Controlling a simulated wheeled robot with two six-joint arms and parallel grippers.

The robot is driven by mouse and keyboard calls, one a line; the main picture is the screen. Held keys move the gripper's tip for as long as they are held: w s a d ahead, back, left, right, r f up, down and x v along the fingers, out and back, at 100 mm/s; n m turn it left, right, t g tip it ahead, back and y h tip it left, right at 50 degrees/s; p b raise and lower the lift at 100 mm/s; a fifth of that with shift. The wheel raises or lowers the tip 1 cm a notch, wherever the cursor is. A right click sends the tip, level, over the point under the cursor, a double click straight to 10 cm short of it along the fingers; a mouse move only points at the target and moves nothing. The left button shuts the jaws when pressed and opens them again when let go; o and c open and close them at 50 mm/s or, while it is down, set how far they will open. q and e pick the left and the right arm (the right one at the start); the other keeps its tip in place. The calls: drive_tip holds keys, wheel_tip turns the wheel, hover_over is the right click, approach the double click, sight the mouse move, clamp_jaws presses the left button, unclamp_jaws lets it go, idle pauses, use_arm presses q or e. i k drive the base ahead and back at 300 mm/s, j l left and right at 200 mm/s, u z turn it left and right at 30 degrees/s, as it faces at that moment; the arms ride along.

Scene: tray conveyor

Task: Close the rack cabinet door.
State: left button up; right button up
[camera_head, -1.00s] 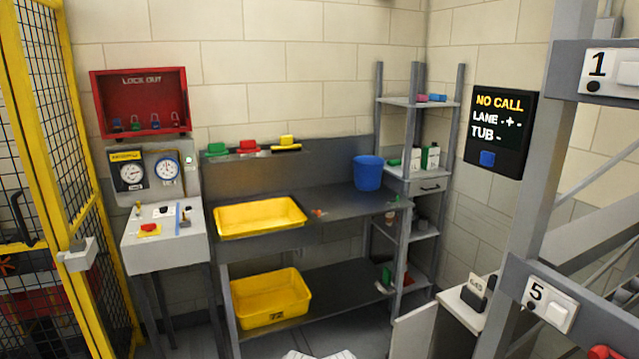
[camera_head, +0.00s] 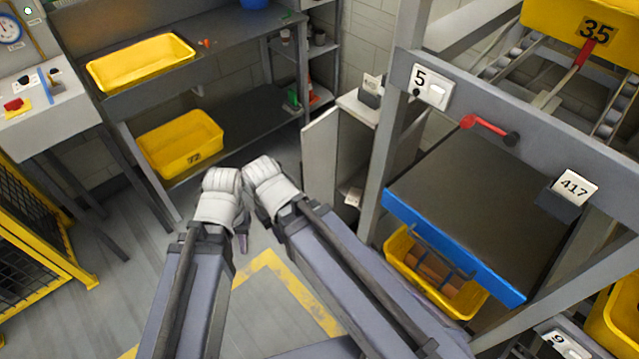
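The white cabinet (camera_head: 358,108) stands in the middle, beside the rack post. Its pale door (camera_head: 320,165) stands open, swung out toward me on the left side. A small tag or card shows low in the cabinet opening. My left gripper (camera_head: 242,236) shows only as a small dark tip below the white wrist, left of the door and apart from it. I cannot tell whether it is open. My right arm's white wrist is close beside the left one, also left of the door. The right gripper itself is hidden behind the arm.
The steel rack with a red handle (camera_head: 488,129), a blue-edged shelf (camera_head: 450,250) and a yellow tub (camera_head: 400,262) stands right. A bench with yellow tubs (camera_head: 180,142) is back left. A yellow fence (camera_head: 40,245) stands far left. The floor between is clear.

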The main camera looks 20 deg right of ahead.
sight(318, 166)
drive_tip(key=z, duration=0.4)
drive_tip(key=i+j+z, duration=0.1)
drive_tip(key=z, duration=0.25)
drive_tip(key=j+z, duration=0.1)
drive_tip(key=z, duration=0.3)
drive_tip(key=j+z, duration=0.1)
drive_tip(key=z, duration=0.25)
drive_tip(key=j+z, duration=0.4)
drive_tip(key=j, duration=0.2)
drive_tip(key=j+z, duration=0.35)
drive_tip(key=j, duration=0.3)
drive_tip(key=j+z, duration=0.4)
drive_tip(key=j, duration=0.2)
drive_tip(key=k+j, duration=0.1)
drive_tip(key=j, duration=0.25)
drive_tip(key=k+j, duration=0.1)
drive_tip(key=j, duration=0.25)
drive_tip(key=k+j, duration=0.1)
drive_tip(key=j, duration=0.25)
drive_tip(key=k+j, duration=0.1)
drive_tip(key=j, duration=0.25)
drive_tip(key=k+j+z, duration=0.15)
